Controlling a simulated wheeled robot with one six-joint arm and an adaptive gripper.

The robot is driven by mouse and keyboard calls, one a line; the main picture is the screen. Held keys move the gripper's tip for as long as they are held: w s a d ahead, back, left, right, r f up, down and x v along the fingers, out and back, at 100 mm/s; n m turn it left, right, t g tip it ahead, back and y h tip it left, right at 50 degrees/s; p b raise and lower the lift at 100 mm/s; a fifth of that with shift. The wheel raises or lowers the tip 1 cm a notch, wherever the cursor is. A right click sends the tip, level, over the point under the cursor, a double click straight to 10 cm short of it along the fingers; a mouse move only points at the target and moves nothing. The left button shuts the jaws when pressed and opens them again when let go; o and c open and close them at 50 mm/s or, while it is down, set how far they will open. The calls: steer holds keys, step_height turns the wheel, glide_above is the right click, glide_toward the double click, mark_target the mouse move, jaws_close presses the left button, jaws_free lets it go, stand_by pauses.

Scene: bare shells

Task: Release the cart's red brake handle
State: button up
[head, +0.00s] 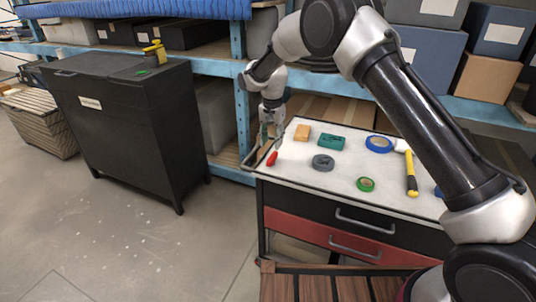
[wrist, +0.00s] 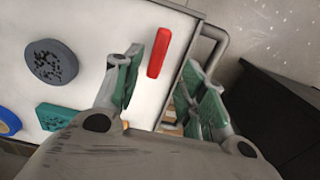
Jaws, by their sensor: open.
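The red brake handle (head: 272,158) lies near the left edge of the white top of the cart (head: 300,178). In the wrist view the red handle (wrist: 159,52) shows as a narrow bar beside the cart's edge. My gripper (head: 270,140) is above that left edge, just behind the handle in the head view. In the wrist view the open gripper (wrist: 161,62) has its two green-padded fingers apart, with the handle's lower end near the gap between the tips. No contact with the handle is visible.
On the cart top are an orange block (head: 302,132), a teal box (head: 331,142), a grey disc (head: 323,162), blue tape (head: 379,144), green tape (head: 366,184) and a hammer (head: 410,175). A black cabinet (head: 130,130) stands left. Shelving is behind. The floor (head: 160,240) between is clear.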

mark_target(272, 156)
step_height(272, 156, down, 7)
steer(key=shift+d+f, duration=0.1)
stand_by(0.3)
jaws_close()
